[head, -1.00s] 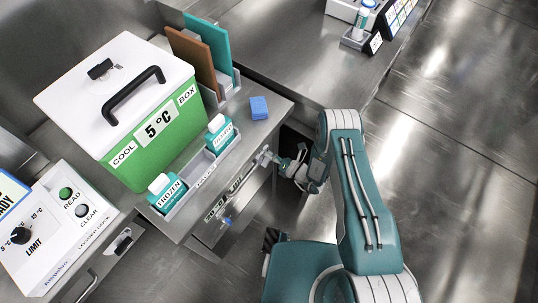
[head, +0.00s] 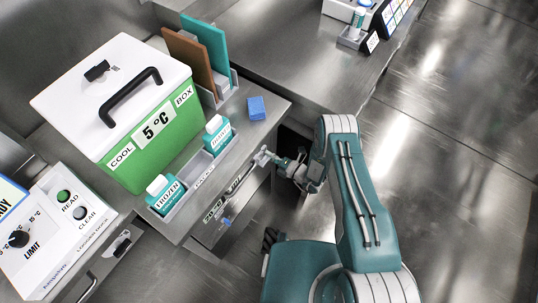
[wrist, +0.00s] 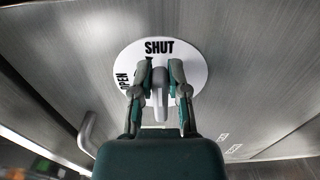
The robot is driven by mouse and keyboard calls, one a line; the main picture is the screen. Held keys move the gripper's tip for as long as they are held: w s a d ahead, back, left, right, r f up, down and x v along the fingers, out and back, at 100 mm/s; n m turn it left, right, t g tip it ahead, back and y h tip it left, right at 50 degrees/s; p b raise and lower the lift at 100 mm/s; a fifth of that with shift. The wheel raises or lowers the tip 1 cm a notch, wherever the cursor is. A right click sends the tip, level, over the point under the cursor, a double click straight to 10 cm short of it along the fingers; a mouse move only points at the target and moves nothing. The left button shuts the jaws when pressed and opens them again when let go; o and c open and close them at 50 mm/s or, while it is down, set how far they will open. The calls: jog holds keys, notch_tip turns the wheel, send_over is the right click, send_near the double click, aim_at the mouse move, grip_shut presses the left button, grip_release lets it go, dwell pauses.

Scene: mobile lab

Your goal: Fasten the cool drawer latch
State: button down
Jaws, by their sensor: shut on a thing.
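The latch shows in the wrist view as a round white plate (wrist: 192,52) with a grey handle (wrist: 158,98) at its centre. The plate reads SHUT at the top and OPEN at the left. My gripper (wrist: 159,70) has one finger on each side of the handle and is shut on it. The handle runs roughly up and down in the picture, its upper end toward SHUT; the fingers partly hide it. In the head view my gripper (head: 264,157) is at the metal cabinet front (head: 240,203), below the counter edge, and covers most of the latch.
A green COOL BOX (head: 150,146) with a white lid stands on the counter. A blue block (head: 257,107) lies close above my gripper. Floor on the right is clear.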

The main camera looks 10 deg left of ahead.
jog(key=shift+d+f+m, duration=0.1)
jog(key=shift+f+m, duration=0.05)
jog(key=shift+m, duration=0.15)
jog(key=c, duration=0.6)
grip_release()
jog(key=shift+c, duration=0.2)
jog(key=v, duration=1.2)
jog(key=shift+f, duration=0.15)
